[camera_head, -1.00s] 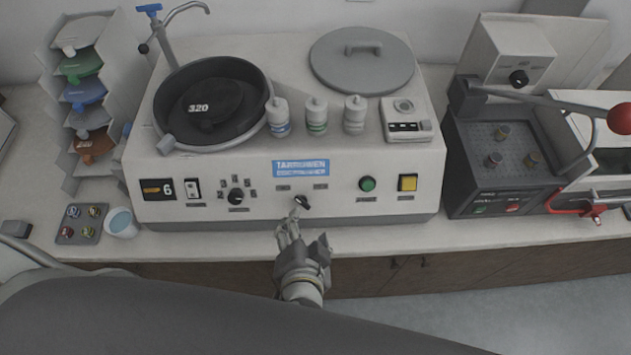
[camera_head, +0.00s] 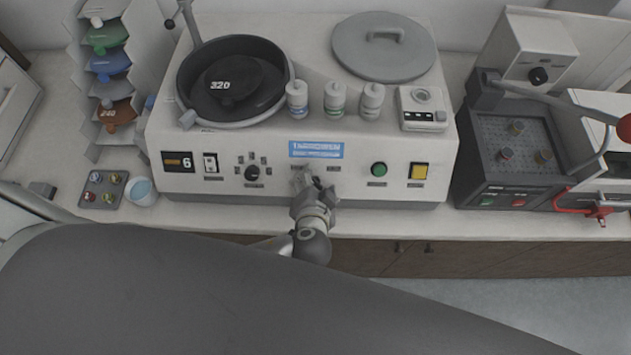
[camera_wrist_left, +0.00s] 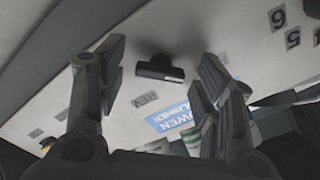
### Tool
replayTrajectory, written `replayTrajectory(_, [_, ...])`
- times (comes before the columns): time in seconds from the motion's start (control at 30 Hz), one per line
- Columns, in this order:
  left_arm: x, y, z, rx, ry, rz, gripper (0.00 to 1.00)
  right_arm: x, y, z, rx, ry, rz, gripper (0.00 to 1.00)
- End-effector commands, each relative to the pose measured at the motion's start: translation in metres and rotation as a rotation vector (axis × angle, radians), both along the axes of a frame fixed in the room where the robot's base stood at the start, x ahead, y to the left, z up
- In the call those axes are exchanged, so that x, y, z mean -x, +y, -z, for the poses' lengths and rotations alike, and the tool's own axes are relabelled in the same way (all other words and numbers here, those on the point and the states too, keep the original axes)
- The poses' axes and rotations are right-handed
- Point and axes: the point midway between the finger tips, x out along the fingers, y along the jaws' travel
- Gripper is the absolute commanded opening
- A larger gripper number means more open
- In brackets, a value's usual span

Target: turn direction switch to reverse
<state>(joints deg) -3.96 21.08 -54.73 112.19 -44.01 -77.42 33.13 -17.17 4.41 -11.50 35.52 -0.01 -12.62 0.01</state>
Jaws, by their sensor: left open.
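The direction switch is a black knob (camera_wrist_left: 160,68) on the white front panel. In the left wrist view it shows between my spread fingers, with a "REV" label (camera_wrist_left: 146,100) beside it. The wrist picture is turned, so the panel lettering reads upside down. In the head view my left gripper (camera_head: 313,183) is at the panel, below the blue label (camera_head: 316,150), and largely covers the switch. It is open, with one finger on each side of the knob. I cannot tell whether the fingers touch it. My right gripper is not in view.
The panel also has another black knob (camera_head: 252,173), a rocker switch (camera_head: 210,163), a green button (camera_head: 379,169) and a yellow switch (camera_head: 418,171). The bowl (camera_head: 187,78) and several bottles stand above. The black press (camera_head: 500,160) stands to the right.

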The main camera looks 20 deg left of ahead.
Motion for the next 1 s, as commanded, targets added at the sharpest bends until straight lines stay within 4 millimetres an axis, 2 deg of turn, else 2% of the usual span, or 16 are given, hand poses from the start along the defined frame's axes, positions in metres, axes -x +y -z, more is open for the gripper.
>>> replayTrajectory(0.2, [-0.0004, 0.0001, 0.0001, 0.0, -0.001, 0.001, 0.61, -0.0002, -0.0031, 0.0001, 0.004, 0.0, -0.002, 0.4])
replayTrajectory(0.57, [-0.0001, -0.0001, -0.0001, 0.0, -0.001, 0.001, 0.15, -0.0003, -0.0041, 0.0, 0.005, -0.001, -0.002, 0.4])
replayTrajectory(1.0, [-0.0001, -0.0004, -0.0001, -0.082, 0.023, 0.063, 0.15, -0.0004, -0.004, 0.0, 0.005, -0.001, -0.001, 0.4])
